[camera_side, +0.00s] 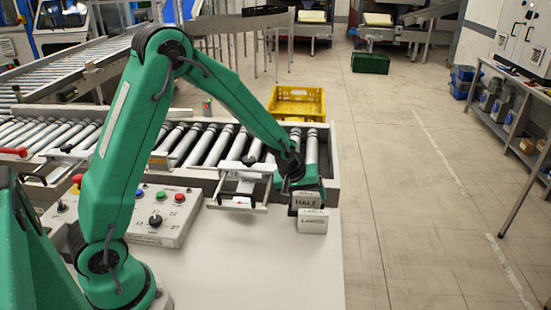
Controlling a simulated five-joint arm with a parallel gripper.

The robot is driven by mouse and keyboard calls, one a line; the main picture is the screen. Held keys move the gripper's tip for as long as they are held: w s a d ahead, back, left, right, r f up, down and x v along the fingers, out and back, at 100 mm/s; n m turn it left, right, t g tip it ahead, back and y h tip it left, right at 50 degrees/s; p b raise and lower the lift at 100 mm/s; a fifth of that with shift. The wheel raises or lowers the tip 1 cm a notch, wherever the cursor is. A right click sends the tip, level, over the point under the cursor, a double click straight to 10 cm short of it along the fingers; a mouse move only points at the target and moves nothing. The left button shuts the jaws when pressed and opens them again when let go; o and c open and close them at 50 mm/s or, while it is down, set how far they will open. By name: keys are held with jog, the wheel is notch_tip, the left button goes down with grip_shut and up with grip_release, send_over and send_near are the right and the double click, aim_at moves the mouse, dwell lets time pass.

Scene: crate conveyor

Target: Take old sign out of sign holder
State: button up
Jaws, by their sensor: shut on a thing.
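My gripper (300,188) is at the front right corner of the roller conveyor, pointing down. It is shut on a small grey sign (308,201) with dark lettering that looks like "HALF". The sign is upright, directly above and partly in front of or inside a small white block (313,224) with faint lettering; I cannot tell whether they touch. A pale metal bracket (238,202) with a flat top plate is fixed at the conveyor's front side, left of my gripper. It may be the sign holder, but this view does not settle that.
A control panel (155,222) with buttons and knobs stands left on the white table (290,270). The roller conveyor (215,145) runs behind it. A yellow crate (296,118) sits at its back right end. The table's front right is clear.

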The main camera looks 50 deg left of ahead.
aim_at(304, 196)
jog(key=shift+r, duration=0.15)
notch_tip(304, 196, up, 10)
jog(key=shift+f, duration=0.1)
dwell(0.5)
dwell(0.4)
